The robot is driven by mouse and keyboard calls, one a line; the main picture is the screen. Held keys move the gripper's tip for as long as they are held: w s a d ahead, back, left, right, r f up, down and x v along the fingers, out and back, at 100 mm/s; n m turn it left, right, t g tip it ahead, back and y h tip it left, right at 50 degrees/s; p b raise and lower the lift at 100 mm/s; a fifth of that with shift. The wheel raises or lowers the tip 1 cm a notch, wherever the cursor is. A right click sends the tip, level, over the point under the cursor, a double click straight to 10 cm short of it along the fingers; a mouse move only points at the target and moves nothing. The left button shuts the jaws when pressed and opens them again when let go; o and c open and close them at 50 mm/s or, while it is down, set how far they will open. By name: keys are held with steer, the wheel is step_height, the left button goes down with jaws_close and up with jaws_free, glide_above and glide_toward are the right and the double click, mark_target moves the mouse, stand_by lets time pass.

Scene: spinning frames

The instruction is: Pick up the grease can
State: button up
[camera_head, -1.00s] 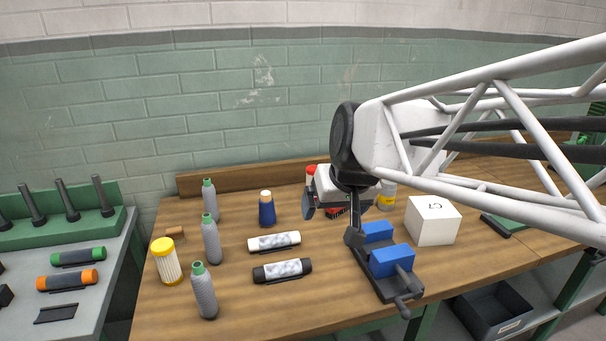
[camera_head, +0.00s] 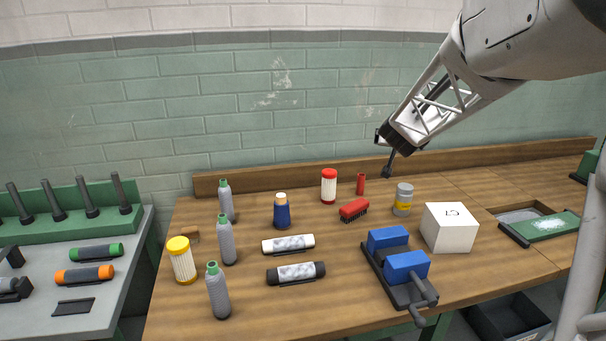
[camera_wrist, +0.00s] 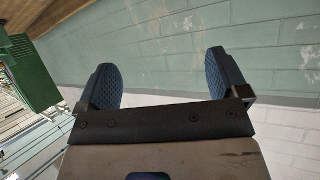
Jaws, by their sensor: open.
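A white box (camera_head: 449,228) stands right of the can, and a blue vise (camera_head: 400,265) in front. A red brush (camera_head: 354,210), red cylinder (camera_head: 361,184) and red-lidded container (camera_head: 329,187) are left of it. Several bottles stand farther left. A yellow-lidded container (camera_head: 182,260) is at far left.

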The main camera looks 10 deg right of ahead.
steer(key=w+d+f+m+h, duration=0.2)
steer(key=w+d, duration=0.1)
steer(key=d, duration=0.5)
glide_toward(404, 194)
steer(key=shift+g, duration=0.3)
steer(key=x, duration=0.5)
steer(key=shift+w+r, duration=0.25)
steer(key=shift+w, duration=0.1)
steer(key=shift+x, duration=1.2)
steer(key=shift+d+f, duration=0.1)
steer(key=shift+x, duration=2.5)
steer(key=shift+h, duration=0.3)
steer(key=c, duration=1.3)
